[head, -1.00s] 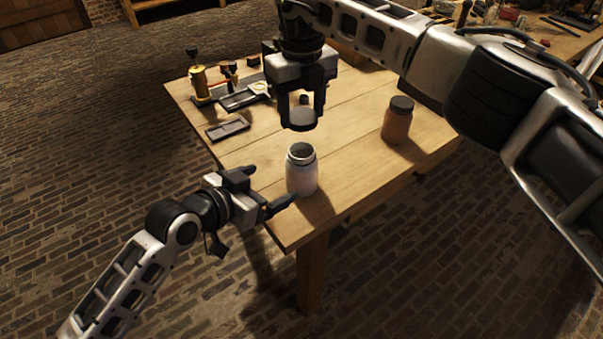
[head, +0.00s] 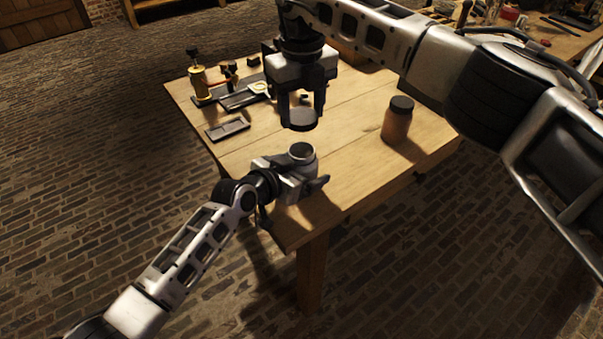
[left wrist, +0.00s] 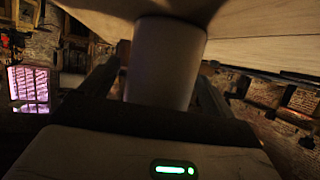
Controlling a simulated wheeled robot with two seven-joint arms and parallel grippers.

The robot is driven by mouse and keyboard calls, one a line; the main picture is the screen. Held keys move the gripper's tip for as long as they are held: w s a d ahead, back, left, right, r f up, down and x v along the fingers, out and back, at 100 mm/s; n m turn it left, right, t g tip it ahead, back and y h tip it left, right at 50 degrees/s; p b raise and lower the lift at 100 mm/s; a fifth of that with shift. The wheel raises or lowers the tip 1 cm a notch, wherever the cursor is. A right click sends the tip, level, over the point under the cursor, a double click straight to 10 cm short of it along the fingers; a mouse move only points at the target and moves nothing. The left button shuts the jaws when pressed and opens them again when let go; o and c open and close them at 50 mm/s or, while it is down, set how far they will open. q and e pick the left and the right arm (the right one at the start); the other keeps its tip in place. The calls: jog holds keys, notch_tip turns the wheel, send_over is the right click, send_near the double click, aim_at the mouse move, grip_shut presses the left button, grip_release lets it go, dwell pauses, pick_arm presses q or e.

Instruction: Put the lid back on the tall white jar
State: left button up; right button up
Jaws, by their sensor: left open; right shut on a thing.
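The tall white jar (head: 302,152) stands upright and open on the wooden table, its mouth facing up. My left gripper (head: 317,180) is at the jar and hides most of its body in the head view. In the left wrist view the jar (left wrist: 165,62) stands between the two open fingers of my left gripper (left wrist: 155,85). Whether a finger touches it I cannot tell. My right gripper (head: 301,112) points down, shut on the dark round lid (head: 300,122). The lid is held level, above the table and apart from the jar, appearing just behind the jar's mouth.
A brown jar with a dark lid (head: 397,121) stands on the right of the table (head: 350,170). A dark tray (head: 228,129), a brass-coloured device (head: 199,80) and small parts lie at the back left. The table's front edge is close to the white jar.

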aim_at(302, 131)
pick_arm(q)
jog(key=shift+w+d, duration=0.15)
jog(key=c, duration=1.5)
pick_arm(e)
jog(key=shift+f, duration=2.5)
pick_arm(q)
jog(key=shift+f, duration=0.1)
pick_arm(e)
jog(key=shift+f, duration=0.1)
jog(key=shift+f, duration=0.8)
